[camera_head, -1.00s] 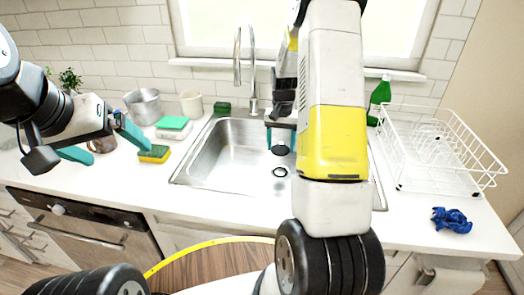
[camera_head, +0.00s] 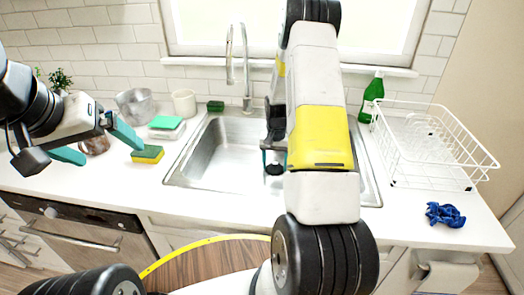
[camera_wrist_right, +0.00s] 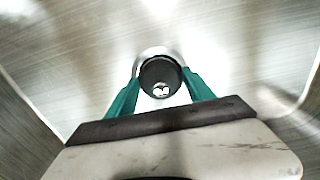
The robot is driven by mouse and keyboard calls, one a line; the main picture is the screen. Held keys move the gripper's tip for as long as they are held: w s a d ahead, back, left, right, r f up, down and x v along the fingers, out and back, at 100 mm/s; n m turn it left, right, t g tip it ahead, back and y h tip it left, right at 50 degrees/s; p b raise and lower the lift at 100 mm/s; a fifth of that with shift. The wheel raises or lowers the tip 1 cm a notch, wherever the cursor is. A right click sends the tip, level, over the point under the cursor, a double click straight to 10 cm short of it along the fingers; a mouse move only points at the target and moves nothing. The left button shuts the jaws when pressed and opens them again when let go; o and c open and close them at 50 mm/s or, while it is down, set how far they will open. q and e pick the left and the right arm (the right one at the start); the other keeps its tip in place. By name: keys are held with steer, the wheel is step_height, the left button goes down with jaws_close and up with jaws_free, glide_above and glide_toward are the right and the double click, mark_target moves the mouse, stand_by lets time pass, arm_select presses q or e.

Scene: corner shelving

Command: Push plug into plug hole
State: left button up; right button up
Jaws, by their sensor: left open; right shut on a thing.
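The dark round plug (camera_head: 273,170) is held between the teal fingertips of my right gripper (camera_head: 275,158), down inside the steel sink (camera_head: 213,150). In the right wrist view the plug (camera_wrist_right: 148,73) sits between the fingertips of the right gripper (camera_wrist_right: 160,82). The shiny rim of the plug hole (camera_wrist_right: 152,52) shows behind it, and the plug covers most of the hole. I cannot tell whether the plug touches the hole. My left gripper (camera_head: 114,153) is open and empty above the counter, left of the sink.
A tap (camera_head: 246,70) stands behind the sink. Sponges (camera_head: 147,154), a mug (camera_head: 96,145) and a pot (camera_head: 138,104) are on the left. A green bottle (camera_head: 373,92), a white dish rack (camera_head: 425,180) and a blue cloth (camera_head: 445,214) are on the right.

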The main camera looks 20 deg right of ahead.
steer(key=shift+f, duration=0.1)
steer(key=o, duration=1.4)
steer(key=shift+c, duration=0.2)
step_height(320, 180, up, 12)
step_height(320, 180, up, 10)
steer(key=n+t, duration=0.1)
steer(key=t, duration=0.1)
glide_above(275, 163)
steer(key=s+a, duration=0.3)
steer(key=a, duration=0.1)
steer(key=s+a+r+n+t, duration=0.1)
steer(key=s+a+r, duration=0.2)
steer(key=s, duration=0.4)
steer(key=s+a+r+n+t+y, duration=0.1)
steer(key=s+a+r+n, duration=0.1)
steer(key=s+r, duration=0.4)
steer(key=s+a+r+n+t+y, duration=0.1)
steer(key=s+a+r, duration=0.3)
steer(key=s, duration=0.5)
steer(key=shift+s+a+r+n+t, duration=0.15)
steer(key=shift+a+r+n+t, duration=0.25)
steer(key=shift+a+n+t, duration=0.15)
